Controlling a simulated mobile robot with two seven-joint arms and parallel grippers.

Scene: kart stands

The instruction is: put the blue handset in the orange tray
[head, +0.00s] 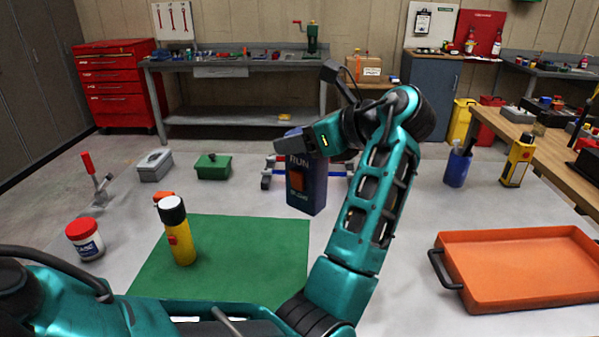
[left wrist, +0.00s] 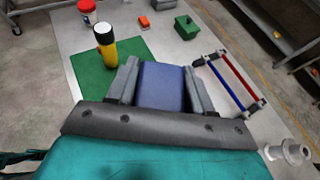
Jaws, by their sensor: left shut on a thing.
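The blue handset (head: 311,190), a tall dark blue box with "RUN" lettering and an orange patch, is upright past the right edge of the green mat. My left gripper (head: 290,146) is shut on its upper part. In the left wrist view the handset's blue top (left wrist: 162,84) shows between the two grey fingers of the left gripper (left wrist: 162,90). I cannot tell whether its base touches the table. The orange tray (head: 480,302) lies at the front right with a black handle on its left side; it looks empty. My right gripper is not in view.
A yellow flashlight (head: 180,240) stands on the green mat (head: 235,260). A red-and-blue frame (head: 336,173) lies behind the handset. A blue cup (head: 456,168) and a yellow device (head: 517,160) stand behind the tray. Grey table is clear between them and the tray.

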